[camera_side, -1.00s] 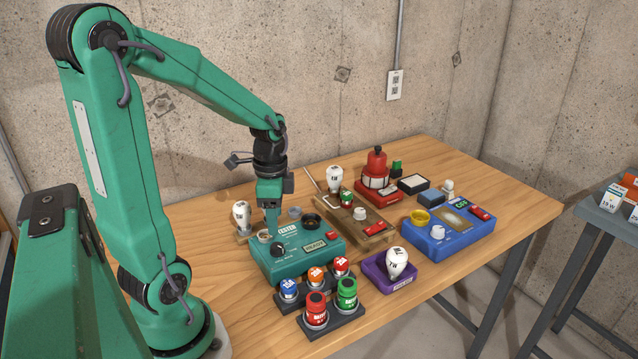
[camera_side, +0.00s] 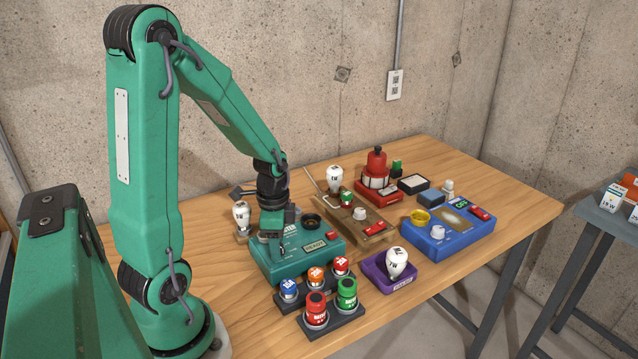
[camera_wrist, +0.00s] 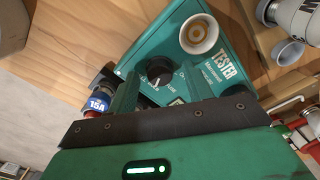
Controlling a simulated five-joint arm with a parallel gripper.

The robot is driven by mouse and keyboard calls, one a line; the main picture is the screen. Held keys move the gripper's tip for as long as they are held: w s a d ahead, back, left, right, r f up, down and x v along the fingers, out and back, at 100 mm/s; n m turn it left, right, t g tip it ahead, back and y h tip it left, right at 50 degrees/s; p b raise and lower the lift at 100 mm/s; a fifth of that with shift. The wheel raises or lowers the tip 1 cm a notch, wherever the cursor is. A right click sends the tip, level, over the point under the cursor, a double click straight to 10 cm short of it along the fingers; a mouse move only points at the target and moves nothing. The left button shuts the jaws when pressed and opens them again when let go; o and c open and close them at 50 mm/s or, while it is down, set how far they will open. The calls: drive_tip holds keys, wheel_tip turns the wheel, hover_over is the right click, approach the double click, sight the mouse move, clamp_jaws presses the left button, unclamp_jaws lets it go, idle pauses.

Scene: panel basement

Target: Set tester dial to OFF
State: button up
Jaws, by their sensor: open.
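The green tester (camera_side: 303,261) sits on the wooden table, with a display, a red button and a dark socket in its top. My gripper (camera_side: 274,250) is low over the left part of the tester and covers its dial in the side view. In the wrist view, the black dial (camera_wrist: 154,77) of the tester (camera_wrist: 225,88) shows between the tips of my gripper (camera_wrist: 155,88), with a white pointer line and small lettering around it. The jaws are open, one on each side of the dial; whether they touch it I cannot tell. The dial's exact setting is too small to read.
A rack of several coloured fuses (camera_side: 317,305) stands just in front of the tester. A white bulb (camera_side: 241,215) stands behind it at the left. A wooden lamp board (camera_side: 375,236), a purple tray (camera_side: 374,265) and a blue device (camera_side: 446,247) lie to the right. The table's left part is clear.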

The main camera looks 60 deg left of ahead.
drive_tip(key=c, duration=1)
drive_tip(key=shift+o, duration=0.2)
drive_tip(key=shift+n, duration=0.4)
drive_tip(key=n, duration=0.8)
drive_tip(key=shift+n, duration=0.3)
drive_tip(key=n, duration=0.4)
drive_tip(key=shift+n, duration=2.3)
